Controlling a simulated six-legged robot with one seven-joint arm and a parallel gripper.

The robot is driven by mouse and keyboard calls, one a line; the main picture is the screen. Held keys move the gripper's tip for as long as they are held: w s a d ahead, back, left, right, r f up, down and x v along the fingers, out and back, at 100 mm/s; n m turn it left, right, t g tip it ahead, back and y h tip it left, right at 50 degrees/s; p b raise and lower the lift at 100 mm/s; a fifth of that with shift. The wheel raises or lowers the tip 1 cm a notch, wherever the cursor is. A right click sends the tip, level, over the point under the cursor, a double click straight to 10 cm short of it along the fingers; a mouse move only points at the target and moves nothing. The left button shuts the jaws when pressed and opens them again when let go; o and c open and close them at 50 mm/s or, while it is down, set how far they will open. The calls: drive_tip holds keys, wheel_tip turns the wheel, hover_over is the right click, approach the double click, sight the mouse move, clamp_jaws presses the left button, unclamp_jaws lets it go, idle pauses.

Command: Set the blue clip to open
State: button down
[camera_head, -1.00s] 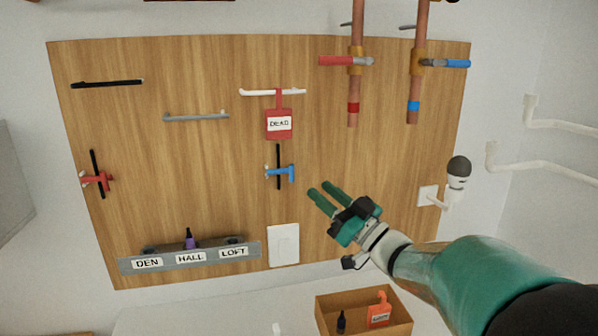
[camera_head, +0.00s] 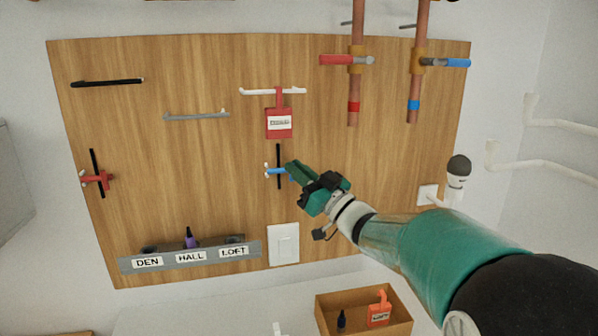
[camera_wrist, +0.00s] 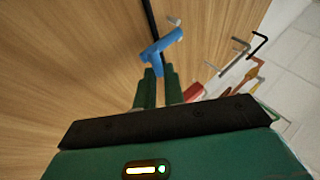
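The blue clip (camera_head: 277,171) sits across a black upright rod on the wooden board, with a small pale tip at its left end. In the wrist view the blue clip (camera_wrist: 161,45) is just ahead of my fingertips, and its lower arm reaches down between them. My gripper (camera_head: 291,170) is at the right end of the clip and hides part of it. In the wrist view the two green fingers (camera_wrist: 158,76) stand apart with a narrow gap, one on each side of the blue arm. Contact cannot be made out.
A red tag (camera_head: 279,123) hangs from a white rail above the clip. A white switch plate (camera_head: 283,244) is below. A red clip (camera_head: 97,180) is at far left, a grey labelled rack (camera_head: 190,257) at lower left. Copper pipes (camera_head: 356,85) stand upper right; a wooden box (camera_head: 364,314) is below.

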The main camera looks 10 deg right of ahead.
drive_tip(key=shift+s+h, duration=0.1)
drive_tip(key=shift+h, duration=0.3)
drive_tip(key=s+a+m+g+h, duration=0.1)
drive_tip(key=a+m+h, duration=0.3)
drive_tip(key=h, duration=0.9)
drive_tip(key=s+a+m+h, duration=0.2)
drive_tip(key=a+m+h, duration=0.2)
drive_tip(key=m+h, duration=0.7)
drive_tip(key=shift+s+g+h, duration=0.2)
drive_tip(key=shift+g+h, duration=0.2)
drive_tip(key=shift+h, duration=0.9)
drive_tip(key=shift+a, duration=0.1)
drive_tip(key=shift+r, duration=0.1)
drive_tip(key=c, duration=1.5)
unclamp_jaws()
